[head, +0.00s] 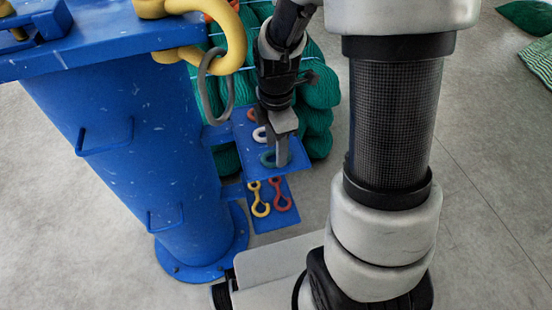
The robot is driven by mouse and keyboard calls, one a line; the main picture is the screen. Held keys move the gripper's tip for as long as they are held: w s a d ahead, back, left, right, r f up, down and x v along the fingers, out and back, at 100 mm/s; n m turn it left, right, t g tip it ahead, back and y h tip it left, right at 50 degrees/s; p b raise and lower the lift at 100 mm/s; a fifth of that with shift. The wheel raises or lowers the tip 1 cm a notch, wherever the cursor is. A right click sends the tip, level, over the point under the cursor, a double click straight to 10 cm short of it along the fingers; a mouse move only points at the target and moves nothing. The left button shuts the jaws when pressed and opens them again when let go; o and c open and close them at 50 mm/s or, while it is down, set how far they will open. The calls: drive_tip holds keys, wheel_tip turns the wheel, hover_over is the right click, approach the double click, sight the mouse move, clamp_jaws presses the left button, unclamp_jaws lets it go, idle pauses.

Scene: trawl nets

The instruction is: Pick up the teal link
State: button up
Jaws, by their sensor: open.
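The teal link (267,159) lies on the upper blue shelf plate (297,158), near its front edge. My gripper (282,160) points down over this plate, with its fingertips at the right part of the teal link. The fingers hide some of the link. My gripper is open; from this view I cannot tell whether the fingers touch the link or straddle it.
A white link (259,134) and an orange-red link (252,115) lie behind on the same plate. A blue post (140,150) stands left; a grey ring (209,90) hangs from a yellow shackle (233,40). Green nets (322,90) lie behind.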

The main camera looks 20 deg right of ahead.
drive_tip(key=shift+f, duration=0.8)
drive_tip(key=c, duration=0.9)
